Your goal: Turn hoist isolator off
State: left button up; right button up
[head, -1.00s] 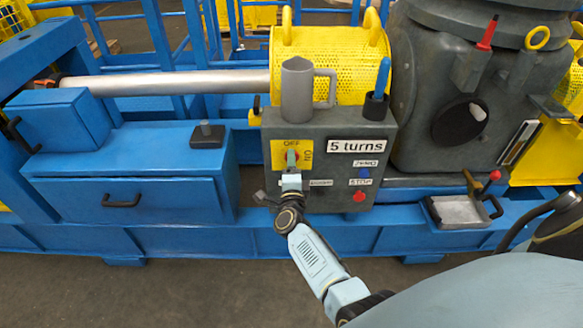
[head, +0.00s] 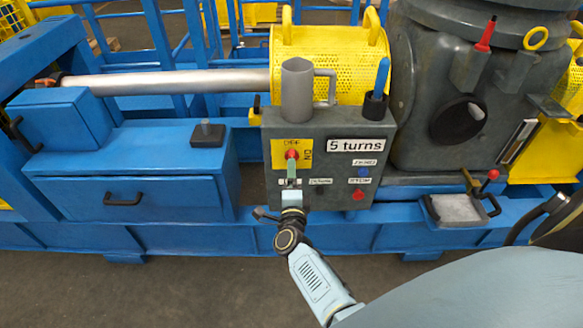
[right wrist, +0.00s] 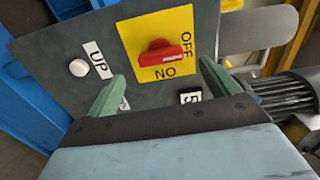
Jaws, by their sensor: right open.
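The isolator is a red rotary knob (head: 292,154) on a yellow plate (head: 279,147) at the upper left of a grey control box. OFF is marked at the plate's top and ON at its right. In the right wrist view the red knob (right wrist: 165,54) shows clearly, its bar lying roughly in line with the OFF label. My right gripper (head: 291,182) is just below and in front of the knob. Its green fingers (right wrist: 160,74) are open, apart from the knob, with nothing between them. My left gripper is out of view.
The grey box (head: 335,185) also carries a blue button (head: 363,172), a red button (head: 359,196) and a "5 turns" label (head: 357,145). A grey mug (head: 297,90) and a holder with a blue-handled tool (head: 381,80) stand on top. A white button (right wrist: 78,68) lies beside the UP label.

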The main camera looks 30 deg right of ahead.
jog(key=v, duration=0.8)
jog(key=shift+p, duration=0.35)
jog(key=shift+s, duration=0.1)
